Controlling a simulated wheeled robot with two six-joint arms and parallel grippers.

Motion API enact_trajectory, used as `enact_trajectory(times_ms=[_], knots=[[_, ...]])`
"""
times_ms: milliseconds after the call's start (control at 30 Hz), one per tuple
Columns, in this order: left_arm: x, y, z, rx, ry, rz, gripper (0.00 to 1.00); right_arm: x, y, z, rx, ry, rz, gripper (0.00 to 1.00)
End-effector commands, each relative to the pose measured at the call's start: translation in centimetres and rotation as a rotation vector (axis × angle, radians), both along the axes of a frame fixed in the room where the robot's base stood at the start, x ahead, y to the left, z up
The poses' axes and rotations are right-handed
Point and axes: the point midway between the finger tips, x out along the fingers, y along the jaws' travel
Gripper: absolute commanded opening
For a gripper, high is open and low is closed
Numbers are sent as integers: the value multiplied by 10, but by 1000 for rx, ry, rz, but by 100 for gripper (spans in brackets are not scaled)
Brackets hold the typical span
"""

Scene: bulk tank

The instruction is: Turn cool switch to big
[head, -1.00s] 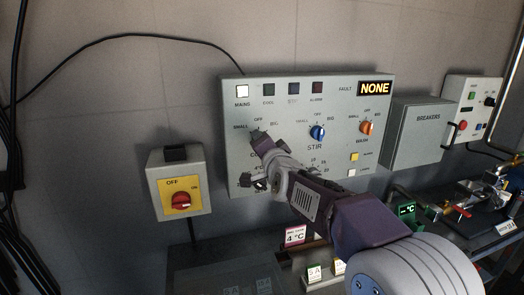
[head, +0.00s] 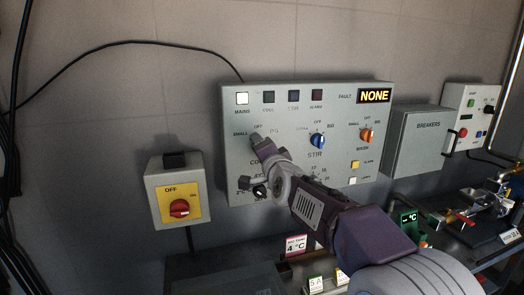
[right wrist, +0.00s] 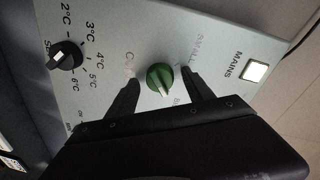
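The green cool switch (right wrist: 160,77) shows in the right wrist view, on the grey panel below the MAINS lamp. Its white mark points down in that view, toward the side with the partly hidden "B" lettering. My right gripper (right wrist: 162,92) has one finger on each side of the switch, with gaps visible, so it is open around it. In the head view my right gripper (head: 259,142) is at the panel's left part, under the OFF label, and hides the switch. My left gripper is not in view.
The blue stir knob (head: 318,141) and orange wash knob (head: 367,135) are to the right on the panel. A black temperature knob (right wrist: 66,55) is below the cool switch. A red-handled switch box (head: 179,208) hangs left.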

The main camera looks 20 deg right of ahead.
Motion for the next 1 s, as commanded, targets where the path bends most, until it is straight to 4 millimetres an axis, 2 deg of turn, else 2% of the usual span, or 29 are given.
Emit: enact_trajectory(times_ms=[300, 367, 700, 833, 1000], knots=[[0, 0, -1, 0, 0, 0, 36, -4, 0, 0, -1, -1, 0, 60], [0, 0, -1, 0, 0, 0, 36, -12, 0, 1, -2, -2, 0, 60], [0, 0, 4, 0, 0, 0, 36, -79, 1, 6, -2, 0, 1, 60], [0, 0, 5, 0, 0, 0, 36, -89, 2, 6, -1, 0, 1, 60], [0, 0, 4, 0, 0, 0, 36, -91, 1, 5, -2, 0, 0, 60]])
